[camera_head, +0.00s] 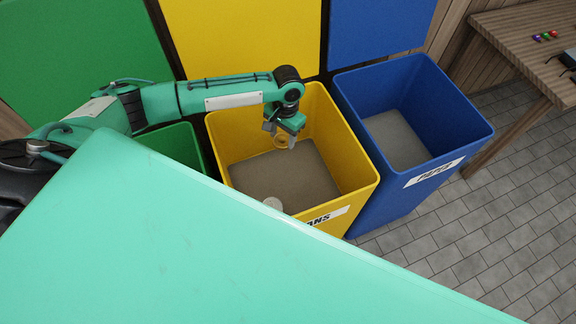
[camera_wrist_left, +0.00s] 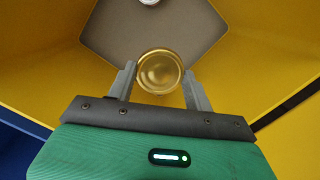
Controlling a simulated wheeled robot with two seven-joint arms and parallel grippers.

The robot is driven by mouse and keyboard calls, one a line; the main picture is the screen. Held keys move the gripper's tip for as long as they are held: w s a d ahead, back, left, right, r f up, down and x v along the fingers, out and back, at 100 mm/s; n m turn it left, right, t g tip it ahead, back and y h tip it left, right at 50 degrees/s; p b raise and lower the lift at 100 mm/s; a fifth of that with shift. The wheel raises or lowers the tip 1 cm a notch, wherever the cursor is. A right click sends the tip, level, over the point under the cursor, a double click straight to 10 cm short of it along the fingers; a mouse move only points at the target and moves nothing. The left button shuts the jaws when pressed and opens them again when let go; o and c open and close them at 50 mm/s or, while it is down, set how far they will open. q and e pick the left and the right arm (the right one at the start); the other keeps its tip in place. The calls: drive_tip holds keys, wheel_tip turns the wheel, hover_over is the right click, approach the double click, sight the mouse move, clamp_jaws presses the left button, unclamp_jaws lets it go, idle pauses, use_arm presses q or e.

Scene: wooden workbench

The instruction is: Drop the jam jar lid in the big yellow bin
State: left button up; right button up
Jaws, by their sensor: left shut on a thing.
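The jam jar lid (camera_wrist_left: 159,72) is a round, gold-coloured disc. My left gripper (camera_wrist_left: 160,88) is shut on it, one finger at each side, as the left wrist view shows. In the head view my left gripper (camera_head: 281,137) hangs over the big yellow bin (camera_head: 349,193), within its opening, with the lid (camera_head: 281,142) at its fingertips. The lid is above the bin's grey-brown floor. A pale round thing (camera_head: 273,203) lies in the bin near its front wall; it also shows at the top of the left wrist view (camera_wrist_left: 149,2). My right gripper is not in view.
A blue bin (camera_head: 459,127) stands to the right of the yellow one and a green bin (camera_head: 177,140) to the left. Coloured panels rise behind them. A wooden workbench (camera_head: 510,45) with small items is at the top right. Tiled floor is clear at the right.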

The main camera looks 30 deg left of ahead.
use_arm(q)
drive_tip(key=o, duration=0.9)
drive_tip(key=shift+o, duration=0.9)
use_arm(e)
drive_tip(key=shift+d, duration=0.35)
use_arm(q)
drive_tip(key=shift+r, duration=0.1)
wheel_tip(320, 180, up, 14)
drive_tip(key=w+b, duration=0.1)
drive_tip(key=shift+w+d+f, duration=0.2)
drive_tip(key=shift+w, duration=0.1)
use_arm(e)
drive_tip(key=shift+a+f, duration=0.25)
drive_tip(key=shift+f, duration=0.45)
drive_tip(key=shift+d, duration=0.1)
